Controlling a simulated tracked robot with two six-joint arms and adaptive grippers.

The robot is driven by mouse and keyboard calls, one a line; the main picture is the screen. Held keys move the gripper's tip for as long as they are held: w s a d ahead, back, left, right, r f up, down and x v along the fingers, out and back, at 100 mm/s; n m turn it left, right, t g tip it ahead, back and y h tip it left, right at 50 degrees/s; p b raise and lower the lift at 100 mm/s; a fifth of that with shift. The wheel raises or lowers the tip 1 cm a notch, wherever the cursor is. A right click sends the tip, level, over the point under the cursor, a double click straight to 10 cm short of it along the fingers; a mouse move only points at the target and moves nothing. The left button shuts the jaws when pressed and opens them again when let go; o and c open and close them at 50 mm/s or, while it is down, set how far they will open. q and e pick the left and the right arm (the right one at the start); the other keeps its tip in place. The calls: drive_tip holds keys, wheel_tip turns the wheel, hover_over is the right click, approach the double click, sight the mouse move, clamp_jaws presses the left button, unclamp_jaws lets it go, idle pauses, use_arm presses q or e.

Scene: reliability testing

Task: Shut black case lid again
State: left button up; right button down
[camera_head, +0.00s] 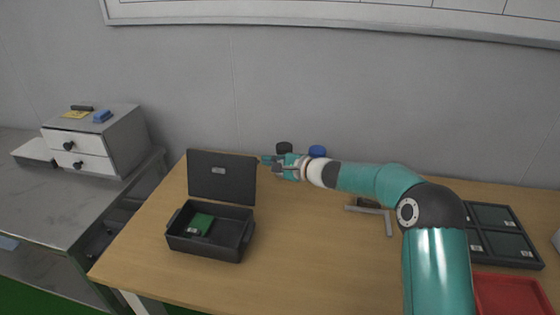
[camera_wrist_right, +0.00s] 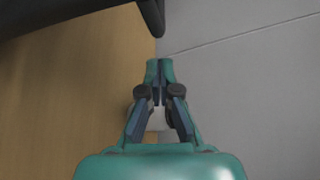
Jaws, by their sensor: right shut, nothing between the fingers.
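The black case (camera_head: 211,246) stands on the wooden table, left of the middle in the head view. Its lid (camera_head: 222,178) is open and stands upright at the back of the case. A green board (camera_head: 200,224) lies inside. My right gripper (camera_head: 264,160) is shut and empty, beside the lid's upper right corner; I cannot tell whether it touches the lid. In the right wrist view its fingertips (camera_wrist_right: 159,66) are together, and a dark edge, likely the lid, shows at the top left. My left gripper is not in view.
A black-capped item (camera_head: 284,148) and a blue-capped item (camera_head: 317,151) stand behind my right arm. A grey bracket (camera_head: 388,222), dark trays (camera_head: 508,245) and a red tray (camera_head: 510,296) lie at right. A drawer unit (camera_head: 122,145) stands left on a grey bench.

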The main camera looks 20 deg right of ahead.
drive_tip(key=shift+s+a+r, duration=0.7)
drive_tip(key=shift+s+a, duration=0.2)
